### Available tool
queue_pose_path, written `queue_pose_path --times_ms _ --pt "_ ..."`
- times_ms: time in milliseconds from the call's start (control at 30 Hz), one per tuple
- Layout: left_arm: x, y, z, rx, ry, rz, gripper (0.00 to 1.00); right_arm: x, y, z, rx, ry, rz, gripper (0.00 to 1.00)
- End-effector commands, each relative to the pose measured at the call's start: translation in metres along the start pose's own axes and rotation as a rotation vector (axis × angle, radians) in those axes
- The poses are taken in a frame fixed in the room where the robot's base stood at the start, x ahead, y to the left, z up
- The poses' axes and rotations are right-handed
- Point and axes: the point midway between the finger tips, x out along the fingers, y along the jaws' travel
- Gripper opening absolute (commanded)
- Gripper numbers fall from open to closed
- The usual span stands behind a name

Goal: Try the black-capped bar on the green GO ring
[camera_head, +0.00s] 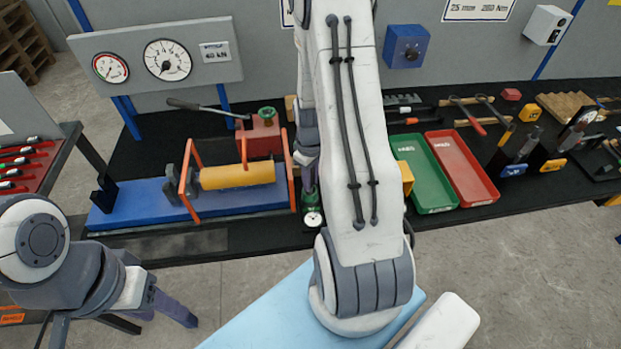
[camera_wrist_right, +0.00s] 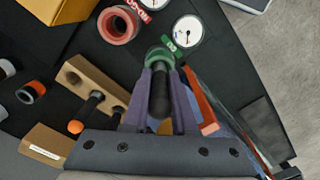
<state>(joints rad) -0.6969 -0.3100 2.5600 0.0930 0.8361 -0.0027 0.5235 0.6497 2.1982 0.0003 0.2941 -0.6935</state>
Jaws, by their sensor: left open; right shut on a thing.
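In the right wrist view the green GO ring (camera_wrist_right: 160,55) lies beside a round dial gauge and a green GO label (camera_wrist_right: 168,43). My right gripper (camera_wrist_right: 161,75) is shut on the black-capped bar (camera_wrist_right: 160,97), whose dark length lies between the purple fingers. The bar's far end overlaps the green ring in this view; I cannot tell whether it is inside the hole. In the head view my arm mostly hides the right gripper and the bar. My left gripper (camera_head: 173,307) hangs empty at the lower left, away from the bench.
A red ring (camera_wrist_right: 118,26) stands near the green one. A wooden block (camera_wrist_right: 93,86) holding dark bars is close to the fingers. A blue fixture (camera_head: 135,202) with an orange frame and yellow cylinder stands left of my right arm. Green (camera_head: 421,207) and red trays (camera_head: 484,196) lie right.

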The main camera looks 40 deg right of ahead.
Motion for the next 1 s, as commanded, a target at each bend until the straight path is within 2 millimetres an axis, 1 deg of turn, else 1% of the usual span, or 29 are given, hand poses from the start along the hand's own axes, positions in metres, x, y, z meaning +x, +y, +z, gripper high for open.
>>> queue_pose_path --times_ms 600,633,667,700,733,1000 --pt "0.015 -0.001 0.001 0.000 0.000 0.000 0.50 0.020 0.000 0.000 0.000 0.001 0.001 0.00" --pt "0.015 -0.001 0.001 0.000 0.000 0.000 0.50 0.019 0.000 0.000 0.000 0.001 0.001 0.29" --pt "0.014 -0.001 0.001 0.000 0.000 0.000 0.50 0.019 0.000 0.000 0.000 0.001 0.001 0.40" --pt "0.014 -0.001 0.001 0.000 0.000 0.000 0.50 0.018 0.000 0.000 0.000 0.001 0.001 0.56" --pt "0.014 -0.001 0.001 0.000 0.000 0.000 0.50 0.018 0.000 0.000 0.000 0.001 0.001 0.60" --pt "0.014 -0.001 0.001 -0.001 0.000 0.000 0.50 0.019 0.000 0.000 0.000 0.000 0.000 0.60"
